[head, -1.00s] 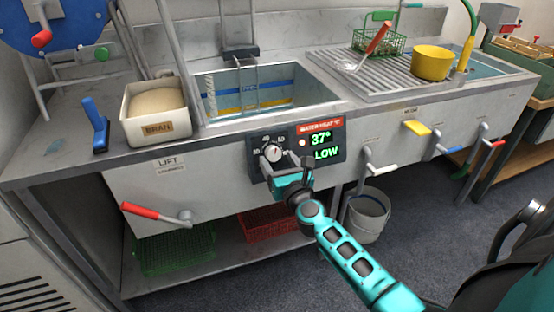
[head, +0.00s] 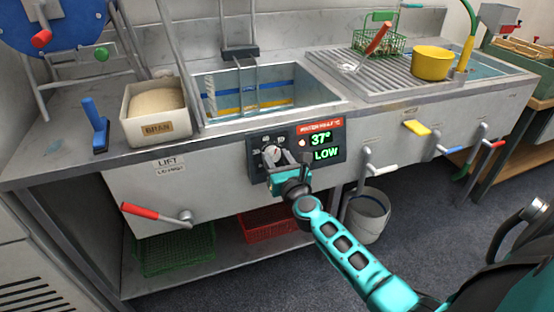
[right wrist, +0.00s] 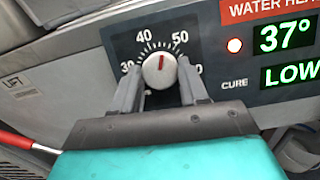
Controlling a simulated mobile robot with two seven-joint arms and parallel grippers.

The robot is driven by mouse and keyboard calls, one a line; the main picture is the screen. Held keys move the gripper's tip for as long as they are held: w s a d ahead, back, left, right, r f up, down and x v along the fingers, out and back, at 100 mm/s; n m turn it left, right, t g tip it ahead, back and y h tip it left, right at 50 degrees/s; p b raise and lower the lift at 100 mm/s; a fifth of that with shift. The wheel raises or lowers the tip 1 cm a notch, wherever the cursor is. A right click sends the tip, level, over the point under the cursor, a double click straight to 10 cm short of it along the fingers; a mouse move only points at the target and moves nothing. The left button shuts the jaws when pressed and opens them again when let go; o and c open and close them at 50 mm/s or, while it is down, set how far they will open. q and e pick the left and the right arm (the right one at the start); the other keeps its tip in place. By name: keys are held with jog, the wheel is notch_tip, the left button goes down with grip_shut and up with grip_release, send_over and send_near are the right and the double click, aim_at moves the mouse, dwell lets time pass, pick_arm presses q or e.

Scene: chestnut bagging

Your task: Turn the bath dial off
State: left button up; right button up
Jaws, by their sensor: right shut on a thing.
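The bath dial is a round white knob (right wrist: 160,70) with a red pointer line, set in a dark panel (right wrist: 118,50) with scale numbers around it. In the right wrist view the pointer stands nearly upright, between 40 and 50. In the head view the dial (head: 271,152) shows just above my right gripper (head: 278,162). My right gripper's fingers (right wrist: 158,76) stand on either side of the knob and are shut on it. The display (head: 325,146) reads 37° and LOW, with a lit red lamp (right wrist: 235,46) beside it. My left gripper is not in view.
The metal bath (head: 262,104) lies above the panel. A bran tub (head: 157,127) and a blue-handled tool (head: 97,125) stand left of it. A red-handled lever (head: 140,211) sticks out at lower left.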

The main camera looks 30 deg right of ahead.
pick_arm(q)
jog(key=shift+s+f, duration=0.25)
pick_arm(e)
jog(key=shift+c, duration=0.5)
